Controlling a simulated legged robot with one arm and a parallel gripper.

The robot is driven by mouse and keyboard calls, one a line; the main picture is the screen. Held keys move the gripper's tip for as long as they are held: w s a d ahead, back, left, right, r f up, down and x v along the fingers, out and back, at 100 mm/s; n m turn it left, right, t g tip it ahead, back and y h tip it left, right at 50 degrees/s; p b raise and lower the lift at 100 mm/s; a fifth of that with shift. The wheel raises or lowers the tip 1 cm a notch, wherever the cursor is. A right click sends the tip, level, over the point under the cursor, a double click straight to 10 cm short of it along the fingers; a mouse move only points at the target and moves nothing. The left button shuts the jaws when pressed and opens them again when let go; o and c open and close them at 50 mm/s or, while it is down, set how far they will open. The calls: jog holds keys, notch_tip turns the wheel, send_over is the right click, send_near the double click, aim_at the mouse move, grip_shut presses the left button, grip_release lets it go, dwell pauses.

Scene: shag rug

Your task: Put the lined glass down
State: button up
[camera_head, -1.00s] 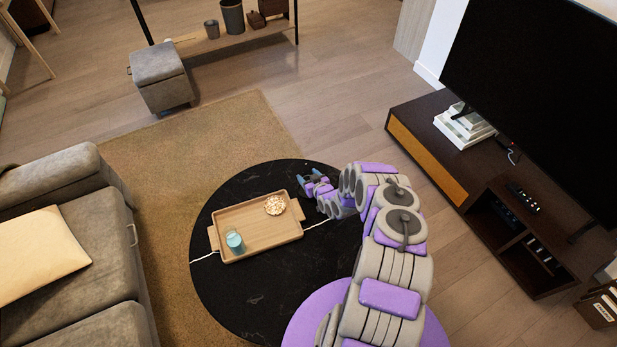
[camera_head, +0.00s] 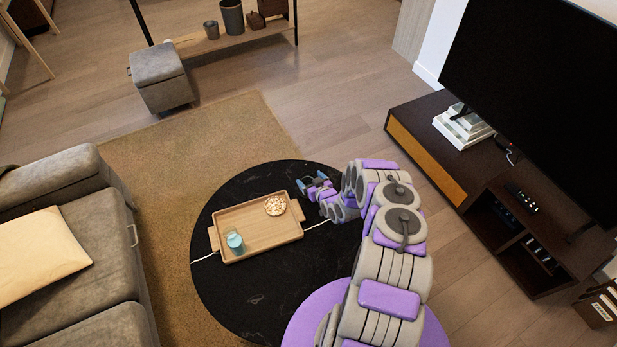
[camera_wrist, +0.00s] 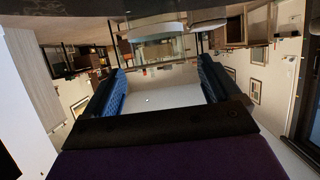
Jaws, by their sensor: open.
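The lined glass, a light-blue tumbler (camera_head: 235,243), stands upright in the front left part of a wooden tray (camera_head: 262,246) on the black round table (camera_head: 270,305). My gripper (camera_head: 311,182) is open and empty, just past the tray's right edge and apart from the glass. In the wrist view its two blue fingers (camera_wrist: 160,92) are spread wide with nothing between them. The glass does not show in the wrist view, which looks out into the room.
A bowl of snacks (camera_head: 275,206) sits at the tray's back right. A grey sofa (camera_head: 75,240) is at left, a dark TV stand (camera_head: 455,165) at right. Bare tabletop lies in front of the tray.

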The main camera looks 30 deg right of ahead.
jog(key=p+v, duration=0.2)
jog(key=v, duration=0.7)
jog(key=w+d+r+n+g+h, duration=0.1)
jog(key=w+d+r+g, duration=0.1)
jog(key=r, duration=0.5)
jog(key=w+d+r+n+g, duration=0.1)
jog(key=d+r+g, duration=0.2)
jog(key=r, duration=0.3)
jog(key=s+a+r+m+g+h, duration=0.1)
jog(key=s+a+r+g, duration=0.2)
jog(key=r, duration=0.6)
jog(key=s+a+r+m+g+h, duration=0.15)
jog(key=s+r, duration=0.25)
jog(key=r, duration=0.6)
jog(key=s+a+r+g+y, duration=0.1)
jog(key=s+a+r+g, duration=0.1)
jog(key=s+a+r, duration=0.4)
jog(key=s+a+r+g+y, duration=0.1)
jog(key=s+a+r, duration=0.5)
jog(key=s, duration=1.1)
jog(key=s+a+r+g+y, duration=0.1)
jog(key=s+a+r+g, duration=0.2)
jog(key=s, duration=0.9)
jog(key=a+r, duration=0.3)
jog(key=a, duration=0.2)
jog(key=shift+r, duration=0.25)
jog(key=shift+s+r, duration=0.1)
